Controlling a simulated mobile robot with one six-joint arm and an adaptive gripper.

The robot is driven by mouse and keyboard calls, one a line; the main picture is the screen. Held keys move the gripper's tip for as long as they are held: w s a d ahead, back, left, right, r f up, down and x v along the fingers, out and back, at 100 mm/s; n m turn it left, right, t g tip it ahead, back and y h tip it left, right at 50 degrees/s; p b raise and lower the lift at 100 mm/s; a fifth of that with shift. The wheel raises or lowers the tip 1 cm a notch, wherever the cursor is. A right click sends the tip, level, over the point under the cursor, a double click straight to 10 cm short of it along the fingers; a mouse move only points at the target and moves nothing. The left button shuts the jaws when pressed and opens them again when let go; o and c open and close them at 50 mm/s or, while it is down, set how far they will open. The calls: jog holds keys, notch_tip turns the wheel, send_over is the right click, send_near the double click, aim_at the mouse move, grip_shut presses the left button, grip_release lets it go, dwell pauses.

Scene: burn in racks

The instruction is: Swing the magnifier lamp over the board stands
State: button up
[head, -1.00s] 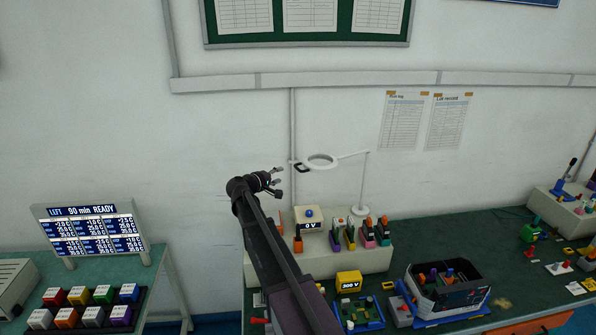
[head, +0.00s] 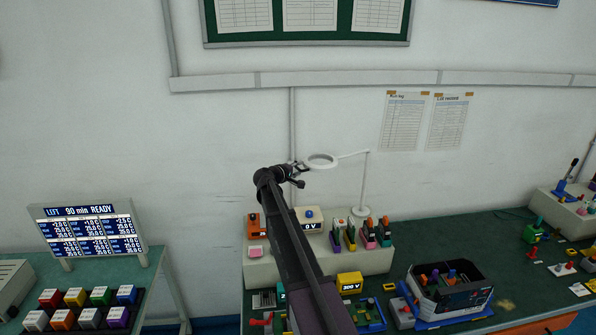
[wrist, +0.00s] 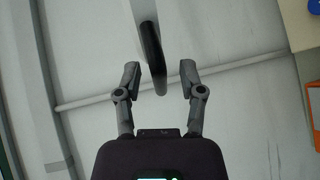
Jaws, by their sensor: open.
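The magnifier lamp (head: 321,161) has a white ring head on a thin arm that runs right to an upright post on the pale riser. My gripper (head: 299,176) is at the left side of the ring head. In the wrist view my gripper (wrist: 160,80) is open, and the lamp's dark handle (wrist: 152,55) lies between its fingertips, with gaps visible on both sides. The ring itself shows only in part at the top there. Several coloured board stands (head: 368,237) stand on the riser, below and right of the ring.
The pale riser (head: 375,262) stands on the green bench, with a 0 V box (head: 309,217) and an orange device (head: 254,224) on top. A dark bin (head: 450,290) and a yellow 300 V box (head: 350,283) are in front.

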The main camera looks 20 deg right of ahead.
grip_shut()
jog(key=shift+s+a, duration=0.1)
jog(key=shift+s, duration=0.05)
dwell(0.4)
